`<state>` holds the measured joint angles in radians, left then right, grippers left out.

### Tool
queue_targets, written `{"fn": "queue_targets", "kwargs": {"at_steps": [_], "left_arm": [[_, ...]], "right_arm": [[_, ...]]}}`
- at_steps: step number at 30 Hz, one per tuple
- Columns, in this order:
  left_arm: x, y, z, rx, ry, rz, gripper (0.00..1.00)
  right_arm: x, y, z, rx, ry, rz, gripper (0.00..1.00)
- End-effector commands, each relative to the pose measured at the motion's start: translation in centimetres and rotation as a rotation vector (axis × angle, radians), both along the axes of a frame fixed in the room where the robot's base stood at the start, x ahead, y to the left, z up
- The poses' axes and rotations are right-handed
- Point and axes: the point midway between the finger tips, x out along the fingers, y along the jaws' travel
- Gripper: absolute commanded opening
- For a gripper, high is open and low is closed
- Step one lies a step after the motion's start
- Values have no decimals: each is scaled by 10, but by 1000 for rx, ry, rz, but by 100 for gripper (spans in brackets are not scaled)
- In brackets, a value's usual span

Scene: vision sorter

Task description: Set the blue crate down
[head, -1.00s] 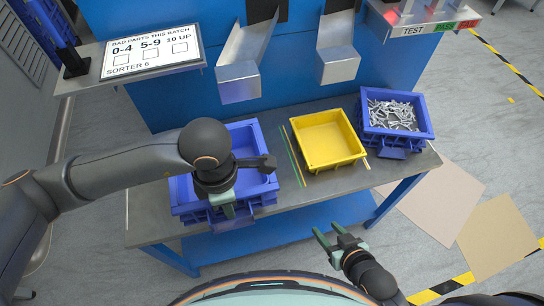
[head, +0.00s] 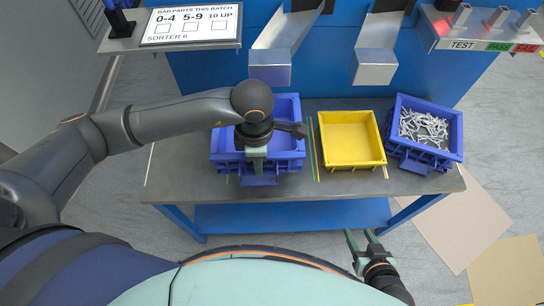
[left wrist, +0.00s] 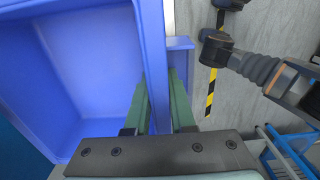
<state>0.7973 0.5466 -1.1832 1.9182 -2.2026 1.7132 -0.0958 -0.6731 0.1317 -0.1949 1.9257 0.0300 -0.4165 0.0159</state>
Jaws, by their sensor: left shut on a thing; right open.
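The blue crate (head: 296,130) is at the left part of the workbench (head: 176,170), left of the yellow tray. It looks empty in the parts that show. My left gripper (head: 257,166) is shut on the crate's near wall, with the arm above hiding part of the crate. In the left wrist view, the fingers (left wrist: 160,105) sit on either side of the crate's wall (left wrist: 154,62). I cannot tell whether its base touches the bench. My right gripper (head: 364,240) is open and empty, in front of the bench's near edge.
A yellow tray (head: 350,163) stands mid-bench, with thin coloured strips (head: 316,150) between it and the crate. A second blue crate (head: 432,158), full of metal parts, stands at the right. Two metal chutes (head: 270,70) (head: 376,70) hang behind. Flat sheets lie on the floor at right.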

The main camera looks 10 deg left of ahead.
Motion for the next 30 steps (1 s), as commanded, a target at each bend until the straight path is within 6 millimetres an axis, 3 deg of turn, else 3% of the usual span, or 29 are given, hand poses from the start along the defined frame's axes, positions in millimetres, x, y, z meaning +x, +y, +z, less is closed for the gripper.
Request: {"fn": "queue_targets", "kwargs": {"at_steps": [6,12,19,24,30], "left_arm": [[34,-9,-33,-1,2,2,0],[53,-13,-55,-2,-1,0,0],[63,-15,-68,-1,0,1,0],[61,-15,-92,-1,1,0,0],[62,-15,-95,-2,-3,-2,0]], "right_arm": [[0,1,-3,1,0,1,52],[2,3,-3,3,-2,4,52],[5,5,0,8,-14,8,52],[6,6,-2,9,-11,9,52],[7,7,-1,9,-11,11,52]]}}
